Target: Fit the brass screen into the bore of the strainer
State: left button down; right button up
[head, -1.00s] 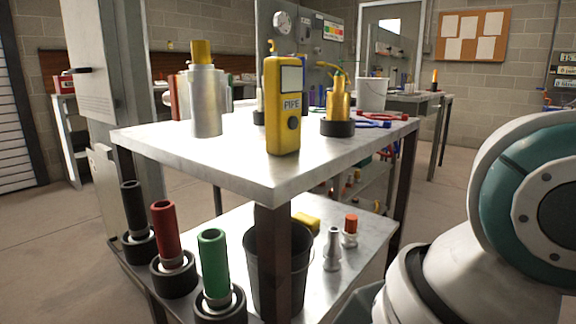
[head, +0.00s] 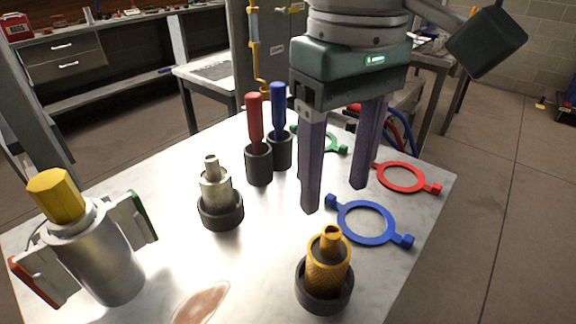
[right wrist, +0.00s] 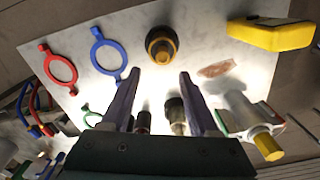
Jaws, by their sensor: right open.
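The brass screen (head: 328,268) is a gold, mesh-textured cylinder with a small loop on top. It stands upright in a black round holder (head: 323,292) at the table's front, and also shows in the right wrist view (right wrist: 161,46). My right gripper (head: 335,198) is open and empty, its fingers pointing down above the table, apart from the screen. A silver cylinder with a yellow hex top (head: 98,255) stands at left between green- and red-edged side pieces. It may be the strainer; no open bore shows. My left gripper is not in view.
A steel fitting (head: 216,190) stands in a black holder. Red (head: 255,120) and blue (head: 279,112) handled tools stand behind it. Blue (head: 365,222), red (head: 401,178) and green (head: 333,140) ring tools lie at right. A yellow box (right wrist: 272,34) shows in the wrist view.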

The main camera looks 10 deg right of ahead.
aim_at(332, 231)
jog(key=f, duration=0.4)
jog(key=s+f, duration=0.1)
jog(key=f, duration=0.2)
jog(key=shift+c, duration=0.3)
jog(key=shift+r, duration=0.1)
grip_shut()
dwell(0.9)
